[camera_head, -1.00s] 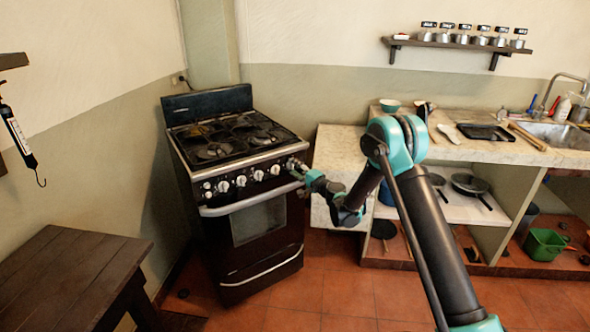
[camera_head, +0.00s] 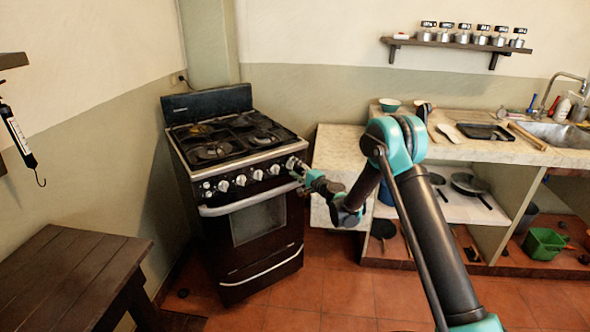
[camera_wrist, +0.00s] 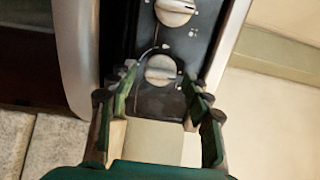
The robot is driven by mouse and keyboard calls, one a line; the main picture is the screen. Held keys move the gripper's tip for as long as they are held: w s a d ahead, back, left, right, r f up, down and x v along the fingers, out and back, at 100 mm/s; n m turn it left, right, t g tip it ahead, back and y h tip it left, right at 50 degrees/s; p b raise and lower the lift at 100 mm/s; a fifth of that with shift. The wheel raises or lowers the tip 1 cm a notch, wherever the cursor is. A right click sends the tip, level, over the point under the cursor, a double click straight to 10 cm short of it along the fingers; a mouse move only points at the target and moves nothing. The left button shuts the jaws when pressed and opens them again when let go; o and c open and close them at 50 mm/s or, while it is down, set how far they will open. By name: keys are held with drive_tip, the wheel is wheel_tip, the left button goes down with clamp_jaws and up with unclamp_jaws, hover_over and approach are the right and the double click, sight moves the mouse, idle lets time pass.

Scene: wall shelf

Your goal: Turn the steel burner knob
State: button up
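The row of steel burner knobs (camera_head: 240,181) runs along the front panel of the black stove (camera_head: 250,262). My gripper (camera_head: 299,170) is at the right end of this row, close to the panel. In the wrist view my gripper (camera_wrist: 160,84) is open, its two green fingers apart. One round steel knob (camera_wrist: 161,70) lies between and just beyond the fingertips, with its grip bar roughly level across the picture. I cannot tell whether a fingertip touches it. A second knob (camera_wrist: 175,11) sits above it, outside the fingers.
The stove's oven handle (camera_head: 250,201) runs below the knobs. A stone counter (camera_head: 337,150) stands just right of the stove, near my gripper. A dark wooden table (camera_head: 70,270) is at the lower left. The tiled floor (camera_head: 350,292) in front is clear.

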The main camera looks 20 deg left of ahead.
drive_tip(key=shift+d, duration=0.1)
drive_tip(key=v, duration=1.1)
drive_tip(key=shift+s+d, duration=0.2)
drive_tip(key=shift+d, duration=0.15)
drive_tip(key=s+d+r+n+g+h, duration=0.1)
drive_tip(key=s+d+r+n+h, duration=0.3)
drive_tip(key=d, duration=0.6)
drive_tip(key=s+d+r+n+g+h, duration=0.1)
drive_tip(key=s+d+r+g, duration=0.3)
drive_tip(key=d, duration=0.6)
drive_tip(key=s+d+f+h, duration=0.2)
drive_tip(key=s+d+h, duration=0.1)
drive_tip(key=s+d, duration=0.5)
drive_tip(key=s+d+f+n+h, duration=0.1)
drive_tip(key=s+d+f+h, duration=0.2)
drive_tip(key=s+d, duration=0.6)
drive_tip(key=s+d+f+h, duration=0.2)
drive_tip(key=s+d+h, duration=0.2)
drive_tip(key=s+d, duration=0.4)
drive_tip(key=d, duration=0.3)
drive_tip(key=shift+s+f, duration=0.3)
drive_tip(key=shift+s, duration=0.05)
